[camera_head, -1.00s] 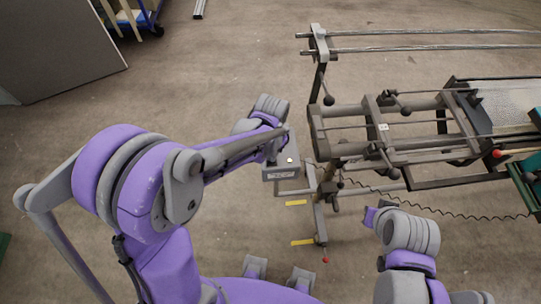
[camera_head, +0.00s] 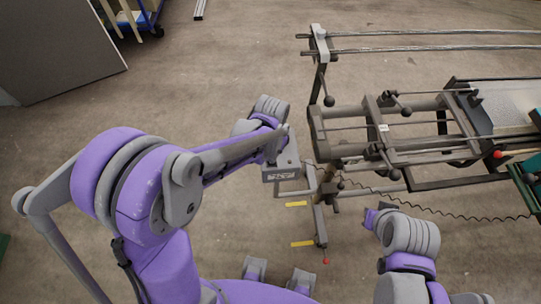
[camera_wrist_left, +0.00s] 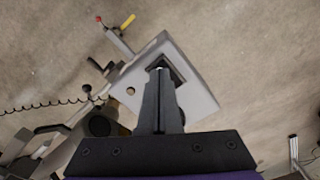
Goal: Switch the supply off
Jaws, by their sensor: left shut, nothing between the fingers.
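The supply box (camera_head: 280,174) is a grey box on a stand at the left end of the machine frame. My left gripper (camera_head: 284,152) is over its top; my own wrist hides part of the box. In the left wrist view the shut, empty fingers (camera_wrist_left: 160,72) reach over a dark square recess on the top of the box (camera_wrist_left: 200,98). Their tips appear at the recess; contact is unclear. A small round brownish lamp or button (camera_wrist_left: 130,91) sits beside them, not glowing. My right arm is at the lower right; its finger state does not show.
The machine frame (camera_head: 345,135) with rods and black knobs extends right from the box. A coiled cable (camera_head: 440,211) runs along it. Floor at the upper left of the box is clear.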

